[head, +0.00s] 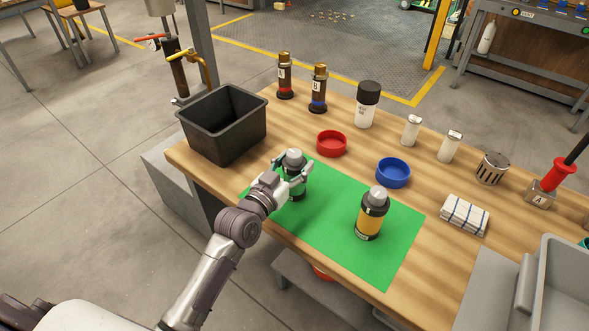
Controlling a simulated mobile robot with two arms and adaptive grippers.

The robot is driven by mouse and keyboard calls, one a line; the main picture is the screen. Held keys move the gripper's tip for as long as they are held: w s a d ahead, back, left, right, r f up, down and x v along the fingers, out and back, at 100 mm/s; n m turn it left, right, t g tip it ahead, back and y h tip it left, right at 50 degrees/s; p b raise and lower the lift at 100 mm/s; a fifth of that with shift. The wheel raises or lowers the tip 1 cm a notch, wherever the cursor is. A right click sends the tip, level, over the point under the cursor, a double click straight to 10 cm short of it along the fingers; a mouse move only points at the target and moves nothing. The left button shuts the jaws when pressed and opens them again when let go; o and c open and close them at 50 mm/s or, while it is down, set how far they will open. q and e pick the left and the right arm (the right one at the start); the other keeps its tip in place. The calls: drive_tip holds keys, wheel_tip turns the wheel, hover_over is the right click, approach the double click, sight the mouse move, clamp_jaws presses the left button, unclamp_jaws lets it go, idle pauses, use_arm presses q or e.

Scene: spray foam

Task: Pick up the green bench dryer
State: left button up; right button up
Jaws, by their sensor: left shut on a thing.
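The green bench dryer (300,187) is a cylinder with a green body and a grey top, at the back left of the green mat (330,228). My left gripper (293,165) is shut on it around the upper part, its fingers on either side of the grey top. The dryer is upright. Its lower part is partly hidden by my gripper and wrist, and I cannot tell whether its base touches the mat. My right gripper is not in view.
A similar orange cylinder (371,216) stands on the mat to the right. A black bin (225,125) is at the left edge of the table. A red dish (332,143), a blue dish (393,172) and a striped cloth (464,215) lie around the mat. Bottles stand behind.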

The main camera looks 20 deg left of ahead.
sight(296, 154)
use_arm(q)
drive_tip(key=shift+r+p, duration=0.6)
drive_tip(key=shift+r, duration=0.1)
drive_tip(key=r+p, duration=0.4)
drive_tip(key=shift+d, duration=0.2)
drive_tip(key=s+d+r+p, duration=0.3)
drive_tip(key=d+r+p, duration=0.2)
drive_tip(key=d+p, duration=0.45)
drive_tip(key=s+a+r+n+y+b, duration=0.1)
drive_tip(key=s+a+r+y, duration=0.1)
drive_tip(key=s+a, duration=0.4)
drive_tip(key=s+a+r+n+y+b, duration=0.1)
drive_tip(key=s+a, duration=0.4)
drive_tip(key=s, duration=0.7)
drive_tip(key=shift+s+a+r+n+t+y, duration=0.25)
drive_tip(key=shift+a+r+n+y, duration=0.2)
drive_tip(key=shift+y, duration=0.35)
drive_tip(key=shift+w+d, duration=0.1)
